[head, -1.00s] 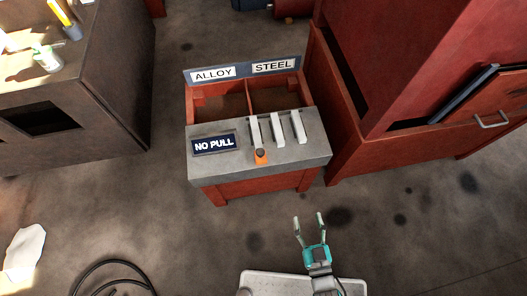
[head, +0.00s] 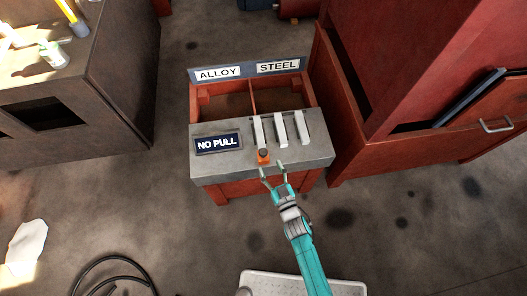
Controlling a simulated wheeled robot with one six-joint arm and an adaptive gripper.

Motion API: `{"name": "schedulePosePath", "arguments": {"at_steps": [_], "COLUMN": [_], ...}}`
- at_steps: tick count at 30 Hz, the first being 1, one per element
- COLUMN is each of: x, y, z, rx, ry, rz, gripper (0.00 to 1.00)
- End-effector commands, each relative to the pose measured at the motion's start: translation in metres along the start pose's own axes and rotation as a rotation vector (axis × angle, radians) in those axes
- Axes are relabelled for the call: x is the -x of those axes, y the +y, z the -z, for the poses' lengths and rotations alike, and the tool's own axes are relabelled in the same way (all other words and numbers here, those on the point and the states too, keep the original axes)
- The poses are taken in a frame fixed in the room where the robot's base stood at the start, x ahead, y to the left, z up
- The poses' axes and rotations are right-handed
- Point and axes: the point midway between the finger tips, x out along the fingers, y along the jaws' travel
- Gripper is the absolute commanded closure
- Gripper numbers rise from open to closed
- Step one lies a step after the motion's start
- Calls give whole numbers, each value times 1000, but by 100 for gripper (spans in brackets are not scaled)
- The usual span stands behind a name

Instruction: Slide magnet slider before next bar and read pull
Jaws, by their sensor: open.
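The orange magnet slider (head: 263,157) with a dark knob sits on the front of the grey stand top (head: 228,168), in front of the leftmost bar (head: 258,131). The middle bar (head: 280,129) and the right bar (head: 301,127) lie beside it, all light grey. The dark display (head: 217,143) reads NO PULL. Behind are two red-walled bins, labelled ALLOY (head: 218,73) and STEEL (head: 278,66). My gripper (head: 273,170) is open, its fingertips at the stand's front edge, just right of and near the slider. I cannot tell whether a finger touches it.
A large red machine (head: 408,60) stands close on the right, with a handled panel. A brown cabinet (head: 105,85) with bottles on top stands at the left. A black cable (head: 110,262) and a white sheet (head: 27,247) lie on the floor, which is otherwise largely clear.

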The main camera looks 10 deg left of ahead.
Motion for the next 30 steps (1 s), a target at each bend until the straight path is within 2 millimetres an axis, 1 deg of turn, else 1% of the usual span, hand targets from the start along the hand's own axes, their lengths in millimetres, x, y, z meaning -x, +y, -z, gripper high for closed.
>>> {"name": "schedulePosePath", "arguments": {"at_steps": [1,6,12,18,26,27,29,30], "x": [-11,-40,-64,-74,-74,-74,-74,-74], "y": [0,0,0,0,0,0,0,0], "z": [1,1,0,0,0,0,0,0], "rx": [0,0,-1,-1,0,0,0,0], "ry": [2,1,0,0,-1,-1,-1,-1], "rz": [1,0,0,0,-1,-1,-1,-1], "gripper": [40,40,40,40,40,50,65,75]}}
